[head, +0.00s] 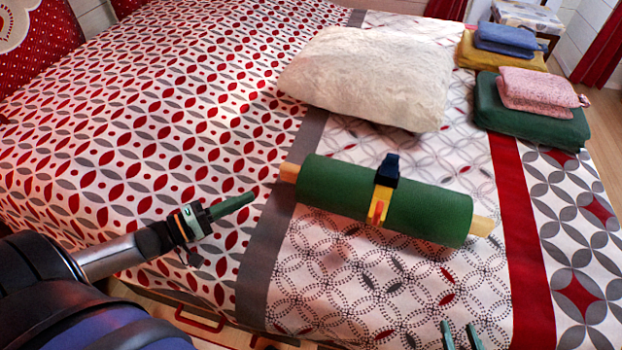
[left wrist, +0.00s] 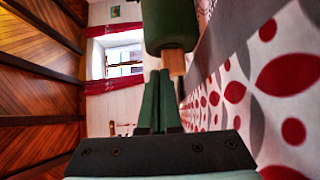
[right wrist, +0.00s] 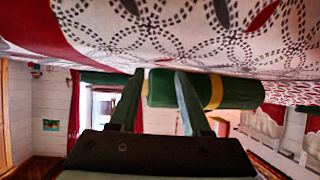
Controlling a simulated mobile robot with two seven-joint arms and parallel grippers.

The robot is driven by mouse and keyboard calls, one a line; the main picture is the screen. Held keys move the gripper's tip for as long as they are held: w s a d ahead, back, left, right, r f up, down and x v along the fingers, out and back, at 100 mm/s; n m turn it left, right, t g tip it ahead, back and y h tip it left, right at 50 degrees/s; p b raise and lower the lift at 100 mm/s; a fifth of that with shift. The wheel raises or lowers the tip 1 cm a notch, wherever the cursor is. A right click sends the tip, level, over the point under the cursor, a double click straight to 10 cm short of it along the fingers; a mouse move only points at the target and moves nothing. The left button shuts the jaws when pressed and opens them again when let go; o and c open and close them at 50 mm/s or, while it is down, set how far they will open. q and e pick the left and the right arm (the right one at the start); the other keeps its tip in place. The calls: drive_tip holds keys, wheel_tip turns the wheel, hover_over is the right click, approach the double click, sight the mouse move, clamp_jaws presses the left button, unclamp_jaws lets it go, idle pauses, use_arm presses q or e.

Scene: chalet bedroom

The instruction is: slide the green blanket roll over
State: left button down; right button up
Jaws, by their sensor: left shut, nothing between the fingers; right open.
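The green blanket roll (head: 335,187) lies on the bed, with a pale wooden rod end showing at each side. A yellow strap with a dark blue buckle (head: 386,170) goes around its middle. My left gripper (head: 250,197) is shut and empty, a short way left of the roll's left rod end. In the left wrist view the roll (left wrist: 168,22) and its rod end (left wrist: 174,62) are just beyond the shut fingers (left wrist: 160,75). My right gripper (head: 460,335) is open at the bottom edge, in front of the roll and apart from it. The roll (right wrist: 235,92) also shows in the right wrist view.
A fluffy cream pillow (head: 370,75) lies behind the roll. Folded green (head: 530,118) and pink (head: 540,90) cloths lie at the right, with blue (head: 507,38) and yellow (head: 490,56) ones behind. The patterned bedspread (head: 130,120) left of the roll is clear.

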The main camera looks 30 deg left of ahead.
use_arm(q)
drive_tip(key=shift+w+h, duration=0.35)
drive_tip(key=shift+h, duration=0.05)
use_arm(e)
drive_tip(key=shift+f, duration=0.1)
use_arm(q)
drive_tip(key=shift+w+d+r, duration=0.1)
drive_tip(key=shift+w+d, duration=0.1)
drive_tip(key=shift+w, duration=0.2)
use_arm(e)
drive_tip(key=shift+w+d+r+t, duration=0.1)
drive_tip(key=shift+w+r+t, duration=0.2)
drive_tip(key=shift+r, duration=0.15)
use_arm(q)
drive_tip(key=b+x, duration=0.2)
drive_tip(key=x, duration=0.6)
drive_tip(key=shift+w+d+b, duration=0.2)
drive_tip(key=shift+w+b, duration=0.1)
drive_tip(key=shift+w+d, duration=0.15)
drive_tip(key=shift+w, duration=0.05)
use_arm(e)
drive_tip(key=w+r+n+t+y, duration=0.1)
drive_tip(key=r+t, duration=0.2)
drive_tip(key=r, duration=0.4)
drive_tip(key=w+r+n+t, duration=0.1)
drive_tip(key=w+r+t, duration=0.1)
drive_tip(key=r, duration=0.4)
drive_tip(key=shift+w+r+t+y, duration=0.25)
drive_tip(key=shift+r+t+y, duration=0.15)
